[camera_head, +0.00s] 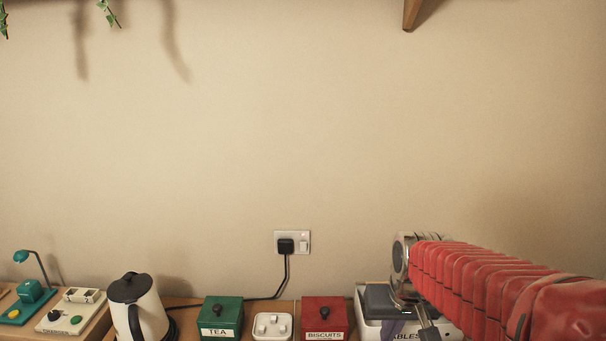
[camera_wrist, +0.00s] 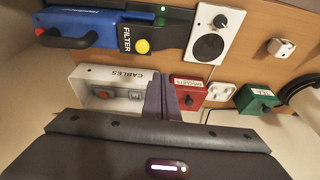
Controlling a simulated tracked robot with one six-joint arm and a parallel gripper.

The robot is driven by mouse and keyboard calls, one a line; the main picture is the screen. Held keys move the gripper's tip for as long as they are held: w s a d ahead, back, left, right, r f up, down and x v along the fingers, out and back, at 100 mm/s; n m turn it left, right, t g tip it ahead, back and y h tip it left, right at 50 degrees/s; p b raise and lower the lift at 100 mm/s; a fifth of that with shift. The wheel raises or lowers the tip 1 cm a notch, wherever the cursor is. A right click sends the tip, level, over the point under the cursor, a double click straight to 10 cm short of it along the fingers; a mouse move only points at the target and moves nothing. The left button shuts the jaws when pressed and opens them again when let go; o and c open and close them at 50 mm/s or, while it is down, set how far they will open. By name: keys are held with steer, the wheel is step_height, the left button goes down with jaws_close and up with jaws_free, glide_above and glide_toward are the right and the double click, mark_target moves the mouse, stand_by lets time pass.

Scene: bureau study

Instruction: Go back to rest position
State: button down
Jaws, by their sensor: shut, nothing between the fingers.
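My gripper (camera_wrist: 161,95) is shut and empty, its two purple-grey fingers together in the wrist view. It is over or beside the white box marked CABLES (camera_wrist: 88,86); I cannot tell how high. That box is at the lower right of the head view (camera_head: 372,331), partly hidden by my red arm, which reaches in from the right. A dark grey block shows at its top there. In the wrist view the box holds grey and orange items.
On the wooden surface are a red BISCUITS box (camera_head: 324,317), a white socket block (camera_head: 272,326), a green TEA box (camera_head: 221,317) and a kettle (camera_head: 139,308). The wrist view shows a blue FILTER device (camera_wrist: 95,28) and a white knob panel (camera_wrist: 213,32).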

steer(key=s+r+t, duration=0.1)
steer(key=s+r, duration=0.1)
steer(key=s, duration=0.6)
steer(key=s+a+r+t, duration=0.1)
steer(key=s, duration=0.7)
steer(key=shift+s+a+r, duration=0.25)
steer(key=shift+a+r, duration=0.05)
steer(key=shift+r, duration=0.1)
steer(key=w+d+f+m+g, duration=0.1)
steer(key=w+d+f+m, duration=0.1)
steer(key=w+d, duration=1)
steer(key=w+d+f+m, duration=0.1)
steer(key=w+d+f, duration=0.2)
steer(key=w+d, duration=0.8)
steer(key=w+d+r+n+t, duration=0.2)
steer(key=w+d+r, duration=0.3)
steer(key=w, duration=0.4)
steer(key=shift+w+d+r+n, duration=0.15)
steer(key=shift+d+r+n, duration=0.15)
steer(key=shift+n, duration=0.4)
